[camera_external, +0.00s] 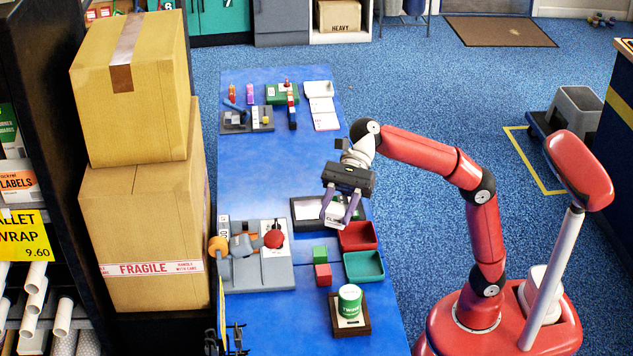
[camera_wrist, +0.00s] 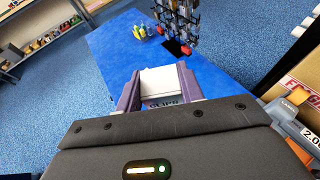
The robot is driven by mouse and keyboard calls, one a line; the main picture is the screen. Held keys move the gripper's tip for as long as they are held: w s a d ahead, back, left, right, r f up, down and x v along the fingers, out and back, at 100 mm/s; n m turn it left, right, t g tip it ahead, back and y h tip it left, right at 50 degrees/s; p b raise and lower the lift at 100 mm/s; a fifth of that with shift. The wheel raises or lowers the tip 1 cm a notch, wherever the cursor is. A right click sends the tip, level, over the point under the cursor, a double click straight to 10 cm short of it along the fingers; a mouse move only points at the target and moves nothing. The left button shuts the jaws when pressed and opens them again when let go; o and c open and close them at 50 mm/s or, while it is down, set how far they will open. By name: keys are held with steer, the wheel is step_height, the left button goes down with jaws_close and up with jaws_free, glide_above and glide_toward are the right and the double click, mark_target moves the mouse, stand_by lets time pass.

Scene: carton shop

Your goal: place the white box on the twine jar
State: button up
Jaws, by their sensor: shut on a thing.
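My gripper (camera_external: 338,210) is shut on the white box (camera_external: 334,216), which has "CLIPS" lettering. The box is low over or in a dark tray (camera_external: 301,201); I cannot tell whether it touches it. In the wrist view, the purple fingers of my gripper (camera_wrist: 159,90) hold the white box (camera_wrist: 162,80) from both sides. The green twine jar (camera_external: 349,301) has a white label and stands upright on a small dark wooden board (camera_external: 364,329), nearer the camera than my gripper. The jar does not clearly show in the wrist view.
A red tray (camera_external: 358,236) and a teal tray (camera_external: 364,266) lie between my gripper and the jar. Green (camera_external: 320,252) and red (camera_external: 323,274) blocks sit left of them.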

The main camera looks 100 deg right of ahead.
steer(key=s+a+n+g, duration=0.1)
steer(key=s+a, duration=0.2)
steer(key=b, duration=0.7)
glide_above(350, 292)
step_height(350, 292, down, 14)
steer(key=shift+f, duration=0.1)
steer(key=shift+f+b, duration=0.95)
steer(key=shift+f, duration=1.7)
steer(key=shift+y, duration=0.3)
steer(key=o, duration=1)
steer(key=shift+f, duration=0.15)
